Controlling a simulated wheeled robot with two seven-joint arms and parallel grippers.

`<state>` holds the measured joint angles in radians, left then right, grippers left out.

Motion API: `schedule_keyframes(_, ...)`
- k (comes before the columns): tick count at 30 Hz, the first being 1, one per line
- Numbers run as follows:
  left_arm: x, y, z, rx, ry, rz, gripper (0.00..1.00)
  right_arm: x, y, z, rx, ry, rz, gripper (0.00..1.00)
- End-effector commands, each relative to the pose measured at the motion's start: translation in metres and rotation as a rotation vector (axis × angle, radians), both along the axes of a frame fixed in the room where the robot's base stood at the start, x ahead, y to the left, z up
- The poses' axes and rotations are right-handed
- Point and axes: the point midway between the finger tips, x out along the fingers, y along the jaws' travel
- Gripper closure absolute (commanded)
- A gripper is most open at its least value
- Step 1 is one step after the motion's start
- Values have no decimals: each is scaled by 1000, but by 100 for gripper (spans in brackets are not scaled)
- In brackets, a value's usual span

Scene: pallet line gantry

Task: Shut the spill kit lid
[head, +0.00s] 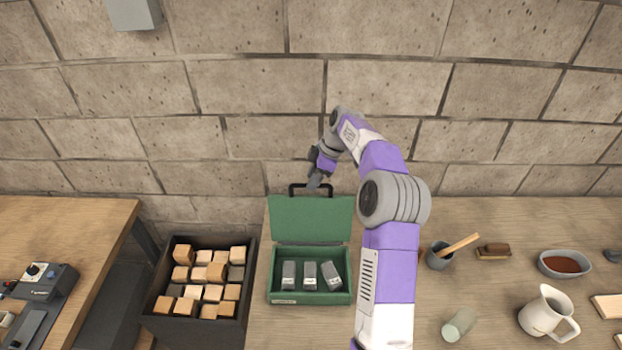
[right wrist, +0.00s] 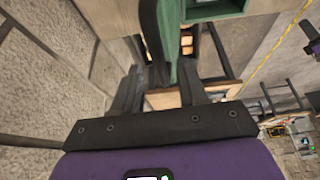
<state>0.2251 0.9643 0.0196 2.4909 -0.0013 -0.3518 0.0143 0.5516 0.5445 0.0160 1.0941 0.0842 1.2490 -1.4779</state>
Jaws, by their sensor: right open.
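The green spill kit (head: 271,292) stands on the wooden table with its lid (head: 311,220) open, upright at the back. A black handle (head: 297,187) sits on the lid's top edge. Several grey blocks lie inside the box. My right gripper (head: 316,181) is at the top edge of the lid, by the handle. In the right wrist view its two fingers (right wrist: 160,80) are apart, with the lid's green edge (right wrist: 170,40) and the dark handle (right wrist: 152,38) just ahead of them. I cannot tell whether they touch. My left gripper is not in view.
A dark crate of wooden blocks (head: 248,300) stands left of the kit. Right of my arm are a cup with a wooden handle (head: 438,258), a brush (head: 493,251), a bowl (head: 565,276), a white jug (head: 541,318) and a lying cylinder (head: 459,325). A stone wall (head: 230,90) rises behind.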

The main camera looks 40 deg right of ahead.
Motion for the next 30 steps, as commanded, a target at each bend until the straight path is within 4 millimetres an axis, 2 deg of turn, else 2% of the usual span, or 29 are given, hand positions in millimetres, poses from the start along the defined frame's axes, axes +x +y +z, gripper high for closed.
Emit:
schedule_keyframes(4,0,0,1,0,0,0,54,3,3,-10,-1,-1,0,58)
schedule_keyframes(12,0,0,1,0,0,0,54,3,3,-11,-1,-1,0,58)
schedule_keyframes(21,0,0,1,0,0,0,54,3,3,-11,-1,-1,0,100)
schedule_keyframes(30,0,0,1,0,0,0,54,3,3,-11,-1,-1,-1,100)
